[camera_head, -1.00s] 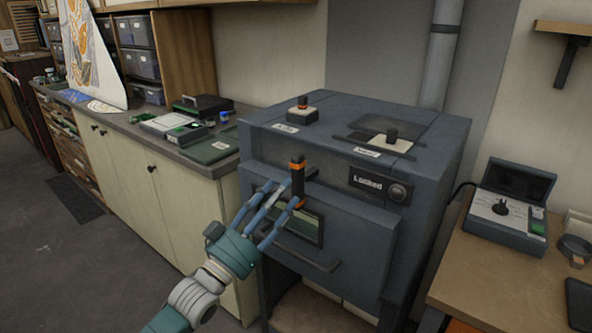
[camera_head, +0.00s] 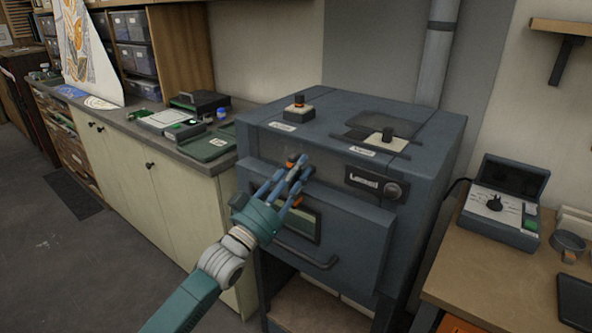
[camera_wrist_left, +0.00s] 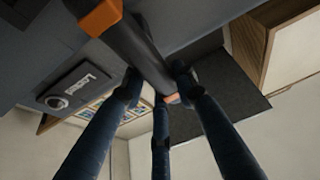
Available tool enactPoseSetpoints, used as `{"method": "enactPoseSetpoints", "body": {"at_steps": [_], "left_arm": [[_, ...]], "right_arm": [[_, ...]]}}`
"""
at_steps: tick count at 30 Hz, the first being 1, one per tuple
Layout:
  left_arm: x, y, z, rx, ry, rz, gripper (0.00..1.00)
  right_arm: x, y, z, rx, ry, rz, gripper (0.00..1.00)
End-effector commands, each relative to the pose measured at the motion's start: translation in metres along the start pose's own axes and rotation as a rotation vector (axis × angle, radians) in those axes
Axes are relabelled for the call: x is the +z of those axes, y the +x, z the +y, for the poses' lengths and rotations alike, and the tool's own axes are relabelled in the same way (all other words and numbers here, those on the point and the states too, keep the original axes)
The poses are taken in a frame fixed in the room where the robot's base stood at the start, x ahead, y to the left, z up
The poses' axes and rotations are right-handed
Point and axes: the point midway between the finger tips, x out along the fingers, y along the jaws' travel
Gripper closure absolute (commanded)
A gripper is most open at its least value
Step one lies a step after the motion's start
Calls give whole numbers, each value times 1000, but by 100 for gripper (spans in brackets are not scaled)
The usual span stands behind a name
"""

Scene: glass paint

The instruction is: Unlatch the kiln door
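The blue-grey kiln (camera_head: 335,225) stands in the middle of the head view, its front door shut. A label reading "Locked" (camera_head: 364,183) sits beside a round knob on its front; the label also shows in the left wrist view (camera_wrist_left: 84,84). The black latch handle with orange bands (camera_wrist_left: 137,45) runs slantwise between my left fingers in the left wrist view. In the head view the fingers mostly hide it. My left gripper (camera_head: 293,170) has its blue fingers closed around the handle, fingertips against its sides. My right gripper is in neither view.
A bar handle (camera_head: 308,256) crosses the kiln's lower front. Two small knobbed controls stand on the kiln top. A counter with trays (camera_head: 207,145) is at the left; a wooden table with an open control box (camera_head: 505,203) is at the right.

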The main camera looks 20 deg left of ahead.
Motion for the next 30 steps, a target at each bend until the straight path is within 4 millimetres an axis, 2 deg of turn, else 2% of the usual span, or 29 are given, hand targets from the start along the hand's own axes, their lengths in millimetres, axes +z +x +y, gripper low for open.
{"method": "enactPoseSetpoints", "body": {"at_steps": [1,2,14,20,30], "left_arm": [[0,0,0,0,0,-1,96],[0,0,0,0,0,-1,100],[1,0,1,17,42,-1,100],[3,-1,5,61,147,-1,100],[7,-3,15,179,430,-2,100]], "right_arm": [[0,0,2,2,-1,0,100],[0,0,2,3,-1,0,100],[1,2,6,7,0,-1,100],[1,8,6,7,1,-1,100],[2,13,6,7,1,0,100]]}}
